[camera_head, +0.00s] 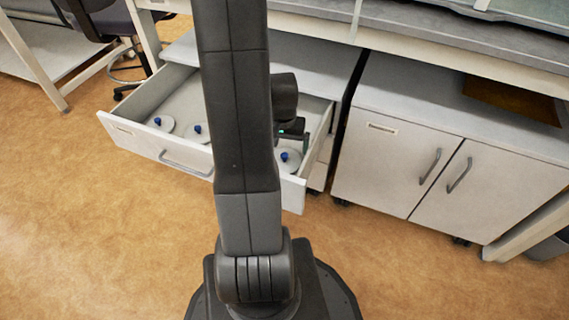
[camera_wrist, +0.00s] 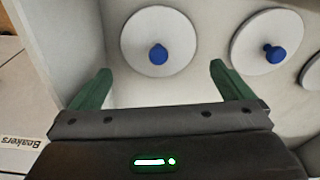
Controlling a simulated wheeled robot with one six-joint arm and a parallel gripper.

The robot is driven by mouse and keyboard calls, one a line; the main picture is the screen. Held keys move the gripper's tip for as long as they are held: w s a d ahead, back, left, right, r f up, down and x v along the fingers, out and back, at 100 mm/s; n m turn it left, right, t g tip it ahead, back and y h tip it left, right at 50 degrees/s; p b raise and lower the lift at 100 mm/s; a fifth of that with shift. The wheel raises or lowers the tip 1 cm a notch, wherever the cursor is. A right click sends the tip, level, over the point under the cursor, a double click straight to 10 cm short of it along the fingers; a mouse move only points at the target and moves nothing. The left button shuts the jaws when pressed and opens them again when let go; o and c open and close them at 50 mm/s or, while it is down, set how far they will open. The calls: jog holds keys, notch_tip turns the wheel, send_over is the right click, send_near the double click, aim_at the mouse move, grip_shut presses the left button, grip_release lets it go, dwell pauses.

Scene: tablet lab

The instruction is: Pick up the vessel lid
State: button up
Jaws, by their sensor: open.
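Several round white vessel lids with blue knobs lie flat in an open drawer. In the wrist view one lid (camera_wrist: 160,42) lies just beyond my gripper (camera_wrist: 156,80), roughly in line with the gap between the fingers. A second lid (camera_wrist: 267,43) lies to its right, and part of a third lid (camera_wrist: 314,72) shows at the right edge. In the head view a lid (camera_head: 288,160) lies near my gripper (camera_head: 293,136), with two more lids, left (camera_head: 160,124) and middle (camera_head: 196,133), beyond my arm.
The open drawer (camera_head: 130,137) has raised walls around the lids; its side wall is close to my gripper. A label reading "Beakers" (camera_wrist: 20,142) shows at the lower left. A closed white cabinet (camera_head: 390,165) stands to the right. An office chair (camera_head: 100,22) is at the back left.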

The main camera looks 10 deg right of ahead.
aim_at(285, 155)
notch_tip(285, 155, down, 6)
jog(key=shift+d+r+b, duration=0.1)
jog(key=shift+r+b, duration=0.1)
jog(key=shift+b, duration=1.05)
jog(key=shift+r, duration=0.1)
jog(key=c, duration=0.6)
jog(key=shift+r, duration=0.1)
jog(key=shift+c, duration=0.2)
